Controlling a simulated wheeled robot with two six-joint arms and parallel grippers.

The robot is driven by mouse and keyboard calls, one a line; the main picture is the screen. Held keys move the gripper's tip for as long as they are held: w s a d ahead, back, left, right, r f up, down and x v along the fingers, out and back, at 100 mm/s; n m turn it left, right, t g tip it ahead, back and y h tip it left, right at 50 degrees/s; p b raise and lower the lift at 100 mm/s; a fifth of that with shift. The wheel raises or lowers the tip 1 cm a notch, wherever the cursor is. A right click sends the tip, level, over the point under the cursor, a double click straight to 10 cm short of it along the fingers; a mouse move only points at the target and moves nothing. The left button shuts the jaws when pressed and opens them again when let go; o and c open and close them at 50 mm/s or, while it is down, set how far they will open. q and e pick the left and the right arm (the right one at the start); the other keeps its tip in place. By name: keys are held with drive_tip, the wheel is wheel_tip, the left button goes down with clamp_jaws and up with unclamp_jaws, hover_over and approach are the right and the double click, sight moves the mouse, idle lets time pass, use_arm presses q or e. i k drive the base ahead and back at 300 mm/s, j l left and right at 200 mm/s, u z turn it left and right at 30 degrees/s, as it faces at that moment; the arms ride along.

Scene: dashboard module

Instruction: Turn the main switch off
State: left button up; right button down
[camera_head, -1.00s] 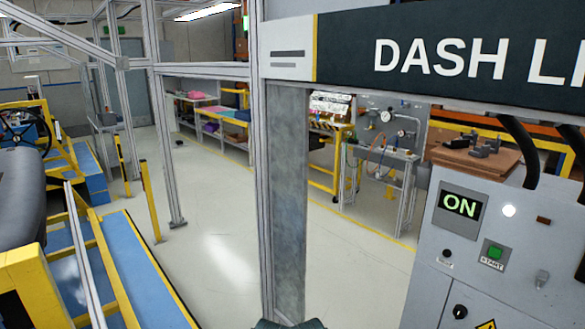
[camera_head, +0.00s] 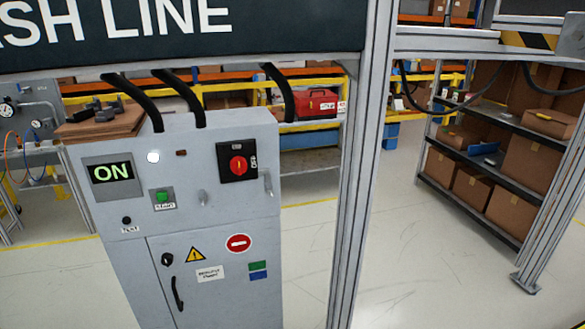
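The main switch (camera_head: 238,166) is a red rotary knob on a black square plate at the upper right of a grey control cabinet (camera_head: 215,220). Small lettering beside the knob is too small to read surely. A display (camera_head: 111,173) at the cabinet's upper left reads ON in green. A white lamp (camera_head: 153,157) beside it is lit, and a small dark reddish lamp (camera_head: 181,153) is next to that. A green start button (camera_head: 162,197) sits below. Neither of my grippers shows in the head view.
Black cables (camera_head: 190,98) come down to the cabinet top. Shelves with brown boxes (camera_head: 474,187) stand at the right. Floor in between is clear.

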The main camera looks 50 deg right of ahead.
sight(238, 165)
drive_tip(key=z, duration=1.4)
